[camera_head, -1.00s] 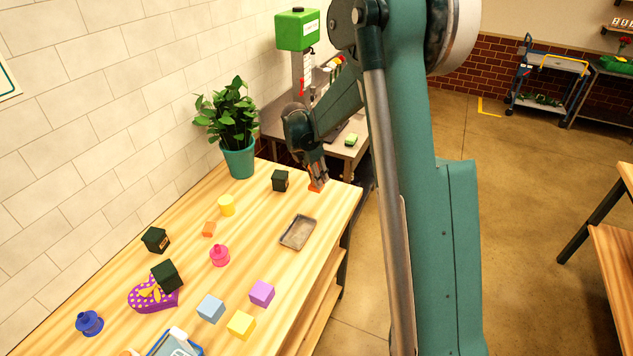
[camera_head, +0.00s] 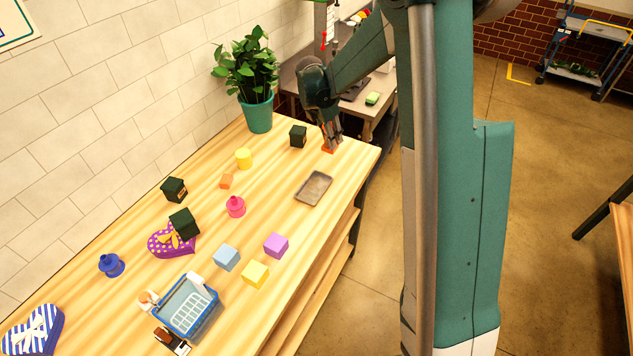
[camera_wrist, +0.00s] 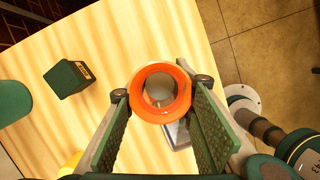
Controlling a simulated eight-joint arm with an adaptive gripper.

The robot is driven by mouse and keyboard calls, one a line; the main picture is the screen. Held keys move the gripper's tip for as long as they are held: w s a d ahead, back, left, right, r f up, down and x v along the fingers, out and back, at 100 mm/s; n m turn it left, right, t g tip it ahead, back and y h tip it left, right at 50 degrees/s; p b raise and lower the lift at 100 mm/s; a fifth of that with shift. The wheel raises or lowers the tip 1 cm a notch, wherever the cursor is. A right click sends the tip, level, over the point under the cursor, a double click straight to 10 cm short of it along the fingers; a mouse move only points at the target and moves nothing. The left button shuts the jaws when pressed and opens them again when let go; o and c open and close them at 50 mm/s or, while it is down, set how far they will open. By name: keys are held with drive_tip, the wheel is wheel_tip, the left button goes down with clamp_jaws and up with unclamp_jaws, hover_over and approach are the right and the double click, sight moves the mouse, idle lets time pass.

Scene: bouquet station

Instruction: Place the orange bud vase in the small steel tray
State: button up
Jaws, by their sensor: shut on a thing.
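The orange bud vase (camera_wrist: 141,107) is between the two fingers of my gripper (camera_wrist: 160,98) in the wrist view, its round open mouth facing the camera. My gripper is shut on it. In the head view, my gripper (camera_head: 330,138) is at the far right part of the wooden table, with a bit of the orange vase (camera_head: 328,150) showing below the fingers. Whether the vase touches the table is hard to tell. The small steel tray (camera_head: 301,196) lies flat and empty on the table, nearer than my gripper. In the wrist view it is partly hidden behind the vase.
A dark green box (camera_head: 298,136) stands just left of my gripper, and a potted plant (camera_head: 258,112) behind it. A yellow cylinder (camera_head: 244,158), orange block (camera_head: 226,181) and pink bottle (camera_head: 236,206) stand left of the tray. The table's right edge is close to the tray.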

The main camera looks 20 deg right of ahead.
drive_tip(key=s+a+b, duration=0.4)
drive_tip(key=s+a, duration=0.4)
drive_tip(key=s, duration=0.1)
drive_tip(key=shift+s+a+r, duration=0.2)
drive_tip(key=shift+a, duration=0.2)
hover_over(314, 189)
drive_tip(key=shift+s+f, duration=0.1)
drive_tip(key=shift+f, duration=2.85)
drive_tip(key=shift+f, duration=2.05)
drive_tip(key=shift+f+b, duration=0.15)
drive_tip(key=shift+b, duration=0.25)
drive_tip(key=o, duration=1.1)
